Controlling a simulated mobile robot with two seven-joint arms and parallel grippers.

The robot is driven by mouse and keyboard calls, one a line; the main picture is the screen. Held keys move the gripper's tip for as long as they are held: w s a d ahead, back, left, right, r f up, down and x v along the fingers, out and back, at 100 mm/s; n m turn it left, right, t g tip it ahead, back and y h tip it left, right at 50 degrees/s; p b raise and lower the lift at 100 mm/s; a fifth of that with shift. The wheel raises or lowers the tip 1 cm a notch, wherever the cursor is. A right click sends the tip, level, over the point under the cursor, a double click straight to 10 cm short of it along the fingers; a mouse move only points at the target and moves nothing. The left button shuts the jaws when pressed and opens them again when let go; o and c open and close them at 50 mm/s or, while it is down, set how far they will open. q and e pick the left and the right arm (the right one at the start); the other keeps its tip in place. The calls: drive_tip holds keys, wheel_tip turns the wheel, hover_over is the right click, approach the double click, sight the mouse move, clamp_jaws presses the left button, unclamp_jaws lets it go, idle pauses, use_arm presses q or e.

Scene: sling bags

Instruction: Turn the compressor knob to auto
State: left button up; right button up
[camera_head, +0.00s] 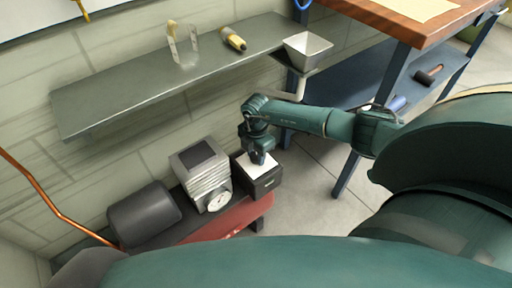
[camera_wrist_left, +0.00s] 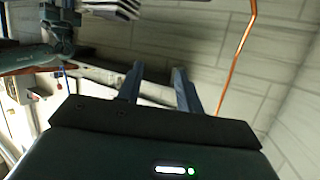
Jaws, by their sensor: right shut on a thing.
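The compressor stands low against the wall in the head view. It has a dark cylinder (camera_head: 144,214), a finned grey block (camera_head: 198,166), a round white gauge (camera_head: 218,201), a red tank (camera_head: 222,222) and a black box (camera_head: 266,184) with a pale top. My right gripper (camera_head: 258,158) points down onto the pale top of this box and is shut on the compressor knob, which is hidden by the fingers. The knob's setting cannot be read. My left gripper (camera_wrist_left: 158,78) shows in the left wrist view with its fingers apart and nothing between them.
A grey wall shelf (camera_head: 150,84) above the compressor carries a clear holder (camera_head: 183,45), a yellow-and-black tool (camera_head: 233,39) and a metal hopper (camera_head: 307,46). A blue workbench (camera_head: 395,72) with a wooden top stands at right. A copper pipe (camera_head: 48,199) runs down at left.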

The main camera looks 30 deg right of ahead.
drive_tip(key=m+p, duration=0.1)
drive_tip(key=m, duration=0.1)
drive_tip(key=m+p, duration=0.1)
drive_tip(key=p, duration=0.1)
drive_tip(key=m+p, duration=0.1)
drive_tip(key=m, duration=0.1)
drive_tip(key=shift+r+m+p, duration=0.25)
drive_tip(key=shift+m+p, duration=0.05)
drive_tip(key=shift+p, duration=0.05)
drive_tip(key=shift+m+p, duration=0.9)
drive_tip(key=shift+m, duration=0.3)
drive_tip(key=shift+w+f+m+p, duration=0.1)
drive_tip(key=shift+m+p, duration=0.25)
drive_tip(key=shift+m, duration=0.15)
drive_tip(key=shift+d+m+p, duration=0.1)
drive_tip(key=shift+m+p, duration=0.2)
drive_tip(key=shift+m, duration=0.2)
use_arm(q)
wheel_tip(320, 180, up, 6)
drive_tip(key=a+n, duration=0.1)
drive_tip(key=n, duration=0.1)
drive_tip(key=shift+s+a+n+y, duration=0.3)
drive_tip(key=shift+s+a+n, duration=0.05)
drive_tip(key=shift+s+n, duration=0.05)
use_arm(e)
drive_tip(key=shift+f, duration=0.1)
use_arm(q)
drive_tip(key=shift+r, duration=0.1)
